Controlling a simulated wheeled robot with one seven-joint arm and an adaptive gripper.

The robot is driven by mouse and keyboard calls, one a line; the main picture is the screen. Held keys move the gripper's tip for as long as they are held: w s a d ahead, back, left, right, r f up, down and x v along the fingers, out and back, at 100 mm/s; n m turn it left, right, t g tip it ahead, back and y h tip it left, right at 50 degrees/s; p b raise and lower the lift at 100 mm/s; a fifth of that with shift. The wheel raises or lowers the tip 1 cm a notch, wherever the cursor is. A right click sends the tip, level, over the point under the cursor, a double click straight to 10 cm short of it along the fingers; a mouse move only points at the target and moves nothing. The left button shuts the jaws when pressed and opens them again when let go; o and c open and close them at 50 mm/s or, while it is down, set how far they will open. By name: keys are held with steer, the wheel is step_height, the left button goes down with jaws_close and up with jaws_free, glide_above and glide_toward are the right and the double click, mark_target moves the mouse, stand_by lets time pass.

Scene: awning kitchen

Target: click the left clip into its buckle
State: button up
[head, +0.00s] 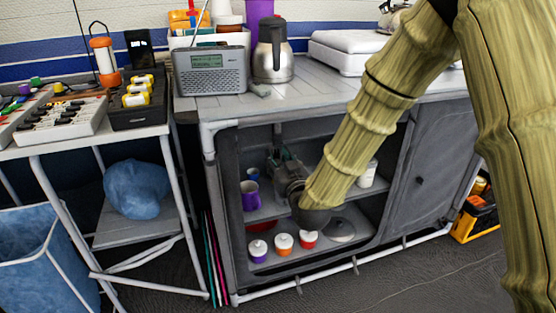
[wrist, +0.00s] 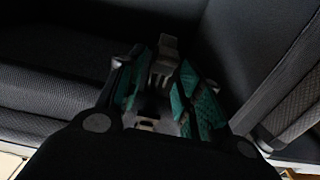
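My gripper (head: 281,157) reaches into the open side of the grey fabric cabinet, its fingers toward the back wall. In the wrist view, its two teal-padded fingers (wrist: 166,72) stand a little apart. Another pale piece (wrist: 149,124) shows lower down between the fingers. I cannot make out which piece is clip and which is buckle.
The cabinet's shelves hold a purple mug (head: 250,195), a white jar (head: 368,174) and several lidded pots, including an orange one (head: 284,243). The cabinet frame (head: 214,190) and its shelf edges surround my arm. A radio (head: 210,71) and a steel jug (head: 272,60) stand on top.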

steer(key=shift+s, duration=0.1)
steer(key=v, duration=1.1)
steer(key=shift+s+d, duration=0.2)
steer(key=shift+s, duration=0.15)
